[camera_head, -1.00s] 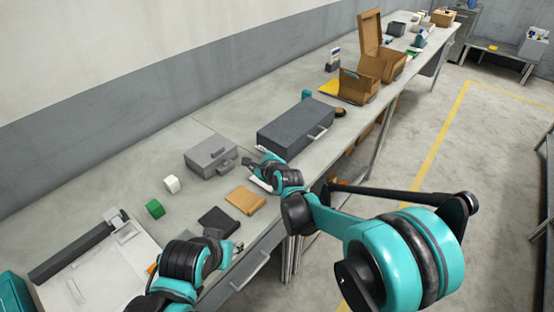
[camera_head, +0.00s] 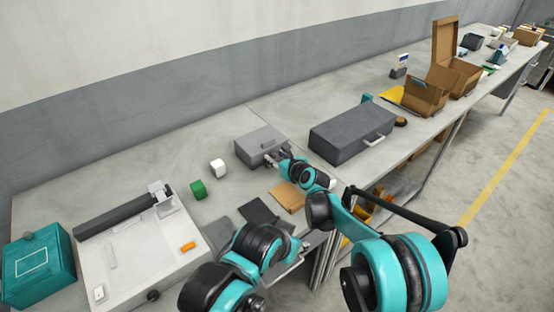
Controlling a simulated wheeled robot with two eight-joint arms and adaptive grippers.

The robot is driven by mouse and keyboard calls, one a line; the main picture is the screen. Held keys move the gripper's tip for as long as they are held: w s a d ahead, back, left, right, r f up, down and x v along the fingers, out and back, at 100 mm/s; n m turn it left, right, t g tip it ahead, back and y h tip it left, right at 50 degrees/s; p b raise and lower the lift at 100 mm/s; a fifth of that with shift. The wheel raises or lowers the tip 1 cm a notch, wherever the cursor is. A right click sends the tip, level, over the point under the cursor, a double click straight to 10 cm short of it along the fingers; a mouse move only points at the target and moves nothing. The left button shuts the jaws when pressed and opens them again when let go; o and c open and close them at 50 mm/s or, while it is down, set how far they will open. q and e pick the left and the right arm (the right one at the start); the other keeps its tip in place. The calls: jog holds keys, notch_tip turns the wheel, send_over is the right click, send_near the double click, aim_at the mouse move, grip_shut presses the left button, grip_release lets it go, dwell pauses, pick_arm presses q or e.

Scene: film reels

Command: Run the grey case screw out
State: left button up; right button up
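The small grey case (camera_head: 262,141) sits on the bench, left of the large dark grey case (camera_head: 350,134). My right gripper (camera_head: 277,161) is at the front right face of the small grey case, touching it or very near. The screw cannot be made out; the gripper and its arm cover that part of the case. Whether the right fingers are open or shut is too small to tell. My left arm (camera_head: 262,246) is low in the picture, near the dark flat piece on the bench. Its fingertips are hidden behind the arm.
A white block (camera_head: 218,168) and a green block (camera_head: 198,190) stand left of the small case. A tan envelope (camera_head: 288,196) and a dark flat piece (camera_head: 259,211) lie in front. A white device (camera_head: 135,255) and a teal box (camera_head: 37,268) are at left.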

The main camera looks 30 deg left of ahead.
grip_shut()
jog(key=shift+w+n+g, duration=0.15)
jog(key=shift+n+g, duration=0.15)
jog(key=shift+n, duration=0.1)
jog(key=n+g, duration=0.1)
jog(key=n+g+y+p, duration=0.1)
jog(key=shift+w+d+n+g+y, duration=0.2)
jog(key=shift+w+n+g+y, duration=0.1)
jog(key=shift+w+g, duration=0.1)
jog(key=shift+w+n+g+y+p, duration=0.15)
jog(key=shift+n+g+p, duration=0.25)
jog(key=shift+n+g, duration=0.8)
jog(key=shift+w+n+g+y+p, duration=0.15)
jog(key=shift+n+g+p, duration=0.2)
jog(key=shift+n+g, duration=0.85)
jog(key=shift+g, duration=0.3)
grip_release()
